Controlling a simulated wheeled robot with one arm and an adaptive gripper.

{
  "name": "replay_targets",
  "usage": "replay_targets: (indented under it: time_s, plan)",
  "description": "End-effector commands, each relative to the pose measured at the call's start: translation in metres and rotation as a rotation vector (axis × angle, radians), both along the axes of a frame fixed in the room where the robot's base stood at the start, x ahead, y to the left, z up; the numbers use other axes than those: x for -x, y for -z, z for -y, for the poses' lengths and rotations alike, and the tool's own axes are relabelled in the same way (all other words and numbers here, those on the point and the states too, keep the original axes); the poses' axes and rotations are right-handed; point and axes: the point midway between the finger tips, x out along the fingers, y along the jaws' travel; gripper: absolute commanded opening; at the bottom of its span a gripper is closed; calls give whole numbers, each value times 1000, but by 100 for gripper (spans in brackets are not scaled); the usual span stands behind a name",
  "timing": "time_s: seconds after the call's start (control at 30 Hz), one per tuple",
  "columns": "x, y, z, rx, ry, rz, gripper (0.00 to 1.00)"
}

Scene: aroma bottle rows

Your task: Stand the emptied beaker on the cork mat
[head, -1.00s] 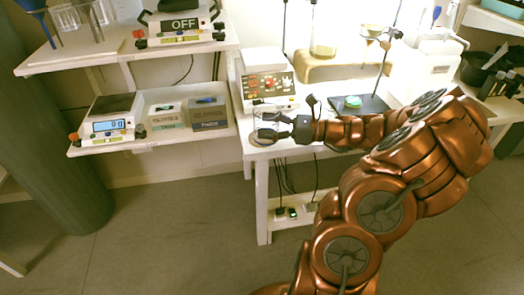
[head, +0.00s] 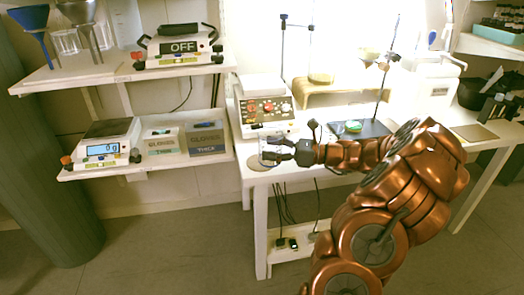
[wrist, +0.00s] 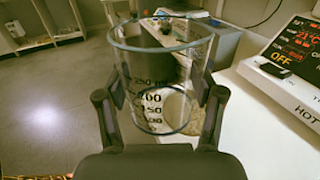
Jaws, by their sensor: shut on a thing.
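My gripper (head: 270,150) is shut on the clear glass beaker (wrist: 160,60), with one finger on each side of it in the wrist view. The beaker is upright, looks empty and has dark volume marks. In the head view it is faint and partly hidden by the fingers. A round, speckled tan mat, seemingly the cork mat (head: 256,164), lies at the table's front left corner. In the wrist view the mat (wrist: 177,105) shows through and behind the beaker's lower part. I cannot tell whether the beaker's base touches it.
A hot plate (head: 265,110) reading OFF stands close behind the mat. A dark stand base with a green item (head: 353,126) is farther right. A square brown mat (head: 474,132) lies at the far right.

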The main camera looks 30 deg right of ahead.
Motion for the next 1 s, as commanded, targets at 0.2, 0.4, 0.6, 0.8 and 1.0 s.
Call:
replay_targets:
  time_s: [0.2, 0.4, 0.6, 0.8, 1.0]
  plan:
    - [-40, 4, 3, 1, -3, 1, 27]
    - [-52, 5, 5, -1, -1, 0, 27]
    - [-60, 18, 7, -1, 0, 0, 27]
    - [-60, 41, 6, -1, -1, -1, 27]
    - [-60, 40, 6, 0, 0, 1, 27]
